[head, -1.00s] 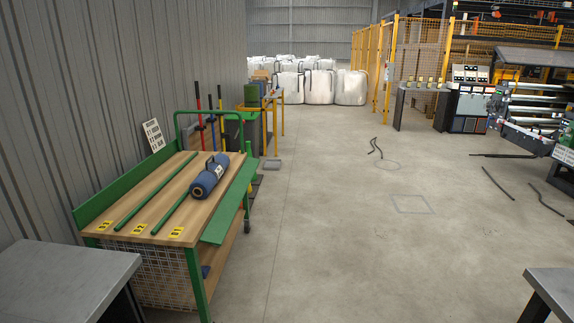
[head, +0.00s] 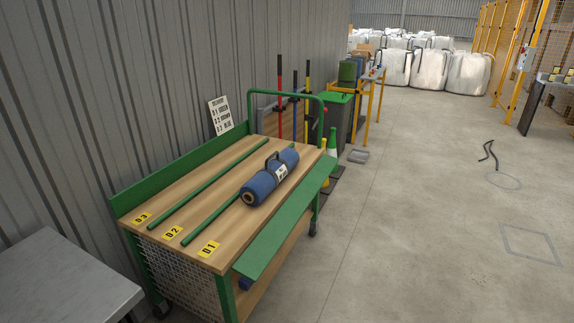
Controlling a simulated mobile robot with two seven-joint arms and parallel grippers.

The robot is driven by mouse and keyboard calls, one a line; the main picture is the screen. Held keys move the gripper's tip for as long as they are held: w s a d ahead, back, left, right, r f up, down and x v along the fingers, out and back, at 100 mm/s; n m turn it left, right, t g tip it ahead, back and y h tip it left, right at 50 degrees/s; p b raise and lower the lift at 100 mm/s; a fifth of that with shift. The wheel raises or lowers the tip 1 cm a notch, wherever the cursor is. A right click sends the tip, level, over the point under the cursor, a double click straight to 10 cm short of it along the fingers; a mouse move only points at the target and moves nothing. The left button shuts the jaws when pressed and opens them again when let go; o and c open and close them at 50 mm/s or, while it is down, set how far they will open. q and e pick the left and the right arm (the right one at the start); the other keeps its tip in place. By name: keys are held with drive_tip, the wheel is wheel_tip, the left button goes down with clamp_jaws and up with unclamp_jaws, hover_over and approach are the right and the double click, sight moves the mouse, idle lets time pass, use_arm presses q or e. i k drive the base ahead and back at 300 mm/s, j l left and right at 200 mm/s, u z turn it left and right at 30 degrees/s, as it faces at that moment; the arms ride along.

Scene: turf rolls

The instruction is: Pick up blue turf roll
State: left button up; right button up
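The blue turf roll (head: 262,185) lies on the wooden top of a green-framed cart (head: 215,208) in the head view. It has a dark carry strap and a white label around it. It lies along the lane beside the yellow D1 tag (head: 208,249), at the cart's right side, near a green divider rod. Neither of my grippers shows in the head view.
A grey table corner (head: 60,280) is at the lower left. Another blue item (head: 245,283) shows on the cart's lower shelf. A sign board (head: 220,115) stands at the cart's back edge. Bins and tools stand beyond. The concrete floor right of the cart (head: 420,240) is mostly clear.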

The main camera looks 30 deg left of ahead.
sight(256, 189)
drive_tip(key=i+l+u, duration=0.1)
drive_tip(key=i+u, duration=0.3)
drive_tip(key=i+l+u, duration=0.3)
drive_tip(key=i+u, duration=0.15)
drive_tip(key=i+l+u, duration=0.2)
drive_tip(key=u, duration=0.3)
drive_tip(key=i+l+u, duration=0.45)
drive_tip(key=k+j, duration=0.05)
